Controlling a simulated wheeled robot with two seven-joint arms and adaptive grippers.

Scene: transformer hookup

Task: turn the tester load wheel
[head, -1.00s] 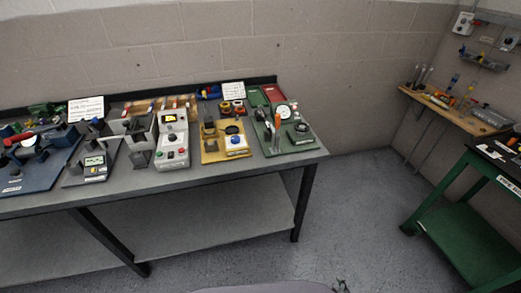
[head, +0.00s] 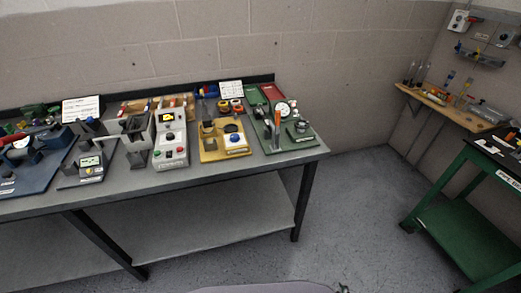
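A green board (head: 268,145) sits at the right end of the grey workbench. It carries a round white dial gauge (head: 283,108), upright orange-handled tools (head: 277,131) and a dark round knob or wheel (head: 301,127). This dark round part looks most like the load wheel, but it is too small to be sure. A grey box with a yellow display (head: 170,138) and coloured buttons stands further left on the bench. Neither of my grippers shows in the head view.
The workbench (head: 200,179) runs along the block wall, with a yellow board (head: 211,153) and a blue board (head: 52,161) on it. Floor (head: 350,190) between bench and table is clear.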

